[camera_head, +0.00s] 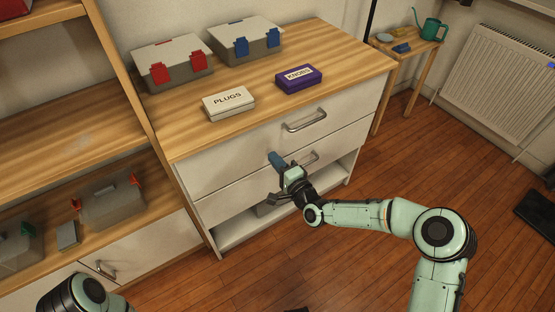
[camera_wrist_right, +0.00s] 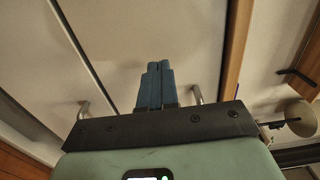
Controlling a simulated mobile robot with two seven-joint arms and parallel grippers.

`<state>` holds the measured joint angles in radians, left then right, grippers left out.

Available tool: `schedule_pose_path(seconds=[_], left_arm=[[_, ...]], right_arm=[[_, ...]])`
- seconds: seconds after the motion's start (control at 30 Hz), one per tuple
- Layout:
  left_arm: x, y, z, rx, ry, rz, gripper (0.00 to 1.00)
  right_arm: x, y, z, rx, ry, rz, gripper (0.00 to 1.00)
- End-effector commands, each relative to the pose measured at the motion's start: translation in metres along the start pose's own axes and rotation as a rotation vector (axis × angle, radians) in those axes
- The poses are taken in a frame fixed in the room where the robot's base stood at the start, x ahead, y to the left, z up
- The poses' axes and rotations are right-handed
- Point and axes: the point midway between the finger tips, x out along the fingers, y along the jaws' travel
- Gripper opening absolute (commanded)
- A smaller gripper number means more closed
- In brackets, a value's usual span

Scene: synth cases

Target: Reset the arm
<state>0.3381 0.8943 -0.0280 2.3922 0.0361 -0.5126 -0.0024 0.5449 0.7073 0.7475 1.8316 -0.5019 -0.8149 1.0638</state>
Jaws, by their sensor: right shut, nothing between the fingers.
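My right gripper (camera_head: 275,158) is in front of the drawer unit, beside the lower drawer's handle (camera_head: 308,158). Its blue fingers are together with nothing between them; they also show shut in the right wrist view (camera_wrist_right: 155,70). In that view a metal handle (camera_wrist_right: 197,94) shows partly behind the gripper, and I cannot tell whether they touch. My right arm (camera_head: 365,213) reaches in from the right.
The drawer unit (camera_head: 340,65) carries a PLUGS box (camera_head: 229,103), a purple KNOBS box (camera_head: 299,79) and two cases with red (camera_head: 172,61) and blue latches (camera_head: 245,40). Its lower shelf is open. Shelving (camera_head: 130,65) stands left. A small table (camera_head: 408,53) and radiator (camera_head: 500,60) stand right.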

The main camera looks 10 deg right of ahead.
Motion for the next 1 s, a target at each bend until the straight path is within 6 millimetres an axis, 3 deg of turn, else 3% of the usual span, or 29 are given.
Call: schedule_pose_path(seconds=[0.1,0.3,0.5,0.73,0.87,1.0], left_arm=[[-0.017,0.015,-0.017,0.016,0.061,0.026,0.43],[-0.033,0.030,-0.035,0.032,0.126,0.055,0.43],[-0.040,0.039,-0.044,0.040,0.159,0.071,0.43],[-0.041,0.040,-0.046,0.042,0.164,0.073,0.43],[-0.041,0.040,-0.045,0.042,0.163,0.073,0.43],[-0.041,0.040,-0.045,0.042,0.162,0.072,0.43]], right_arm=[[-0.035,-0.002,-0.002,-0.001,0.003,0.008,0.00],[-0.075,-0.001,-0.002,-0.001,0.002,0.007,0.00],[-0.095,0.000,-0.002,-0.001,0.002,0.006,0.00],[-0.100,0.009,0.000,-0.010,0.001,0.028,0.00],[-0.111,0.055,0.007,-0.076,-0.002,0.167,0.00],[-0.150,0.143,0.026,-0.226,-0.060,0.452,0.00]])
